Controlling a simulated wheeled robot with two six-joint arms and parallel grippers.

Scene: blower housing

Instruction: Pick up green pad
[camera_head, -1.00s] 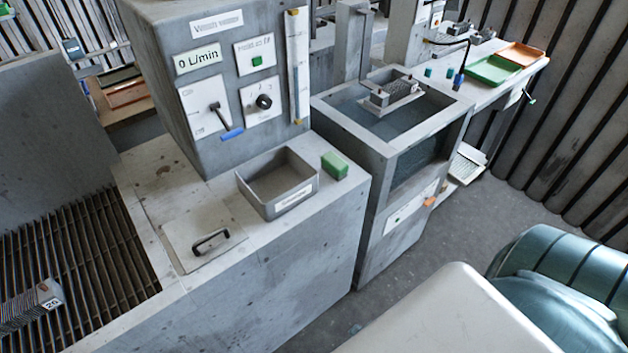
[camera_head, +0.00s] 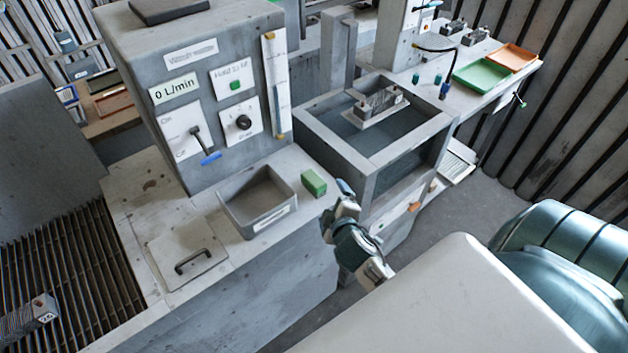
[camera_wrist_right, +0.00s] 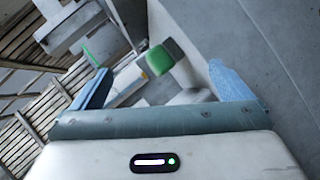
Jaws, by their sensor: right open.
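The green pad (camera_head: 314,183) is a small block, bright green on top with a darker green side. It lies on the grey bench top, just right of the grey open bin, close to the bench's right edge. My right gripper (camera_head: 342,195) is beside the bench edge, to the right of the pad and apart from it. In the right wrist view the green pad (camera_wrist_right: 159,59) shows ahead, between the two blue fingers of the right gripper (camera_wrist_right: 160,82), which stand wide open and empty. My left gripper is in neither view.
The grey bin (camera_head: 258,203) stands left of the pad. A lid with a black handle (camera_head: 193,262) lies further left. A control box (camera_head: 210,110) rises behind. A water tank (camera_head: 385,135) stands to the right, with green (camera_head: 481,75) and orange (camera_head: 513,57) trays beyond.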

